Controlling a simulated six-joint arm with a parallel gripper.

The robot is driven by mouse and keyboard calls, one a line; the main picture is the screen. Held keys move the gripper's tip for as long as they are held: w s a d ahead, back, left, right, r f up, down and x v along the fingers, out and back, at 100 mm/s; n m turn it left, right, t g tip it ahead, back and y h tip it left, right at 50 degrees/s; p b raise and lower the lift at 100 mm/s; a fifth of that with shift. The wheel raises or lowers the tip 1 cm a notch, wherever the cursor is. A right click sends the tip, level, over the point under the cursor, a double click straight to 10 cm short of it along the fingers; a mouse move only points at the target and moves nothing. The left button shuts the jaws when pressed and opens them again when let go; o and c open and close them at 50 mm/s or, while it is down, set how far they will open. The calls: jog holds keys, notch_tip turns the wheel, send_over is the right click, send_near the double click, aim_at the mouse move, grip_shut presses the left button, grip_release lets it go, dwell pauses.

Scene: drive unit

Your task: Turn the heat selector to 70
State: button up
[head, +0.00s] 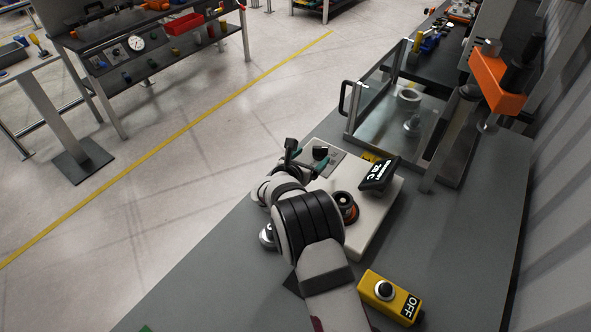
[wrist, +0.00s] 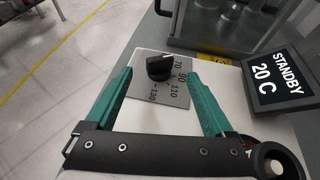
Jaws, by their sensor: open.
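The heat selector is a black knob (wrist: 158,68) on a grey dial plate (wrist: 178,99) marked 70, 90, 110 and 130. The knob (head: 320,152) also shows in the head view, on the pale unit (head: 376,221). My gripper (wrist: 160,76) is open, with its teal fingers apart on either side of the knob in the wrist view. I cannot tell whether either finger touches it. The knob's pointer mark is not clear, so its setting cannot be read. The display (wrist: 281,76) reads STANDBY 20 C. In the head view my gripper (head: 306,158) is partly hidden by my wrist.
A clear-walled guard (head: 375,100) with a dark handle stands behind the unit. An orange-headed press (head: 497,85) is at the right. A yellow box marked OFF (head: 376,281) sits on the grey bench near my arm.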

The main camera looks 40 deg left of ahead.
jog(key=v, duration=0.9)
jog(key=shift+s+d, duration=0.1)
jog(key=shift+s, duration=0.15)
